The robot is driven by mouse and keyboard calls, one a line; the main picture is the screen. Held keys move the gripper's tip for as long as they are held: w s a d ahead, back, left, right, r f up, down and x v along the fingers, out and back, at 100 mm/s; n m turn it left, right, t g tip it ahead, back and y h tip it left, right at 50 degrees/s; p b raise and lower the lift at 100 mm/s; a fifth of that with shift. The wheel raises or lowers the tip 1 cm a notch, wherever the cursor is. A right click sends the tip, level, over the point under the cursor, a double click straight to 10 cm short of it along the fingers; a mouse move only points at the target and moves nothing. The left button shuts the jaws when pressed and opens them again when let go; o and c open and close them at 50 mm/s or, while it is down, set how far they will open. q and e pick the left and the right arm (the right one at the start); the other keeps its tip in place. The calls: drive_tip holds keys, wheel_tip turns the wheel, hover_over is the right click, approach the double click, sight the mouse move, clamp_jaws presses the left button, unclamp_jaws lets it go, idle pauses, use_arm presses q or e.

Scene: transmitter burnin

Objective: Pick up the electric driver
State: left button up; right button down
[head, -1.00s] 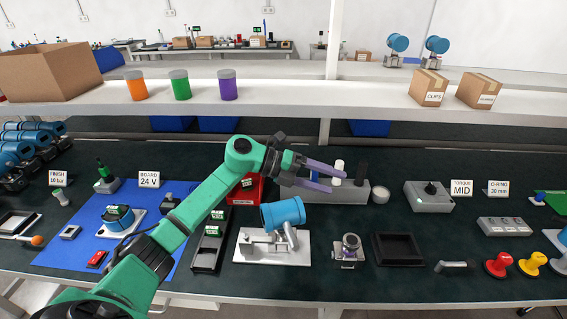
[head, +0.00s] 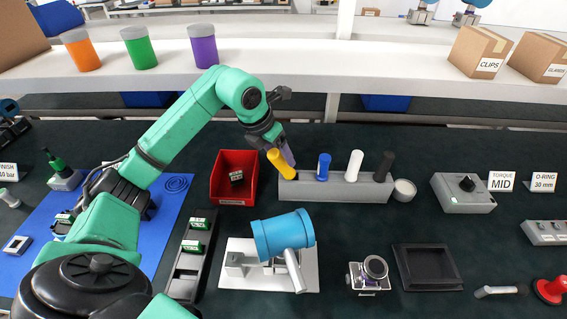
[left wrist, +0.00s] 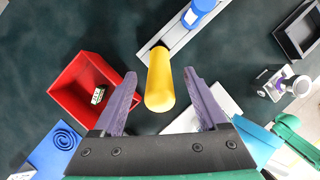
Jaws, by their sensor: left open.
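A grey rack (head: 340,190) holds several upright tools in a row: a yellow-handled one (head: 280,164), a blue one (head: 323,167), a white one (head: 355,165) and a black one (head: 385,166). No label shows which is the electric driver. My left gripper (head: 280,154) is open above the rack's left end, at the yellow handle. In the left wrist view the yellow handle (left wrist: 160,88) lies between the two purple fingers of the gripper (left wrist: 160,74), with gaps on both sides. The blue tool (left wrist: 198,14) is beyond it. My right gripper is not in view.
A shelf with jars and boxes runs behind. Dark bench shows between rack and fixture.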

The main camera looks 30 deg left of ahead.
sight(284, 164)
use_arm(q)
drive_tip(key=p+x, duration=0.1)
drive_tip(key=x, duration=0.4)
drive_tip(key=shift+s+f+p, duration=0.15)
drive_tip(key=shift+f+p, duration=0.05)
drive_tip(key=shift+p, duration=0.2)
drive_tip(key=shift+f, duration=0.25)
clamp_jaws()
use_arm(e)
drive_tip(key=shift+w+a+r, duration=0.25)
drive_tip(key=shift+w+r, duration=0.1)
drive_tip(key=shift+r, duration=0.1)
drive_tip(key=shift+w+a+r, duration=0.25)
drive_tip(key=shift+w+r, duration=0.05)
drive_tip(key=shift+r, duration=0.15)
use_arm(q)
drive_tip(key=shift+a+r, duration=0.1)
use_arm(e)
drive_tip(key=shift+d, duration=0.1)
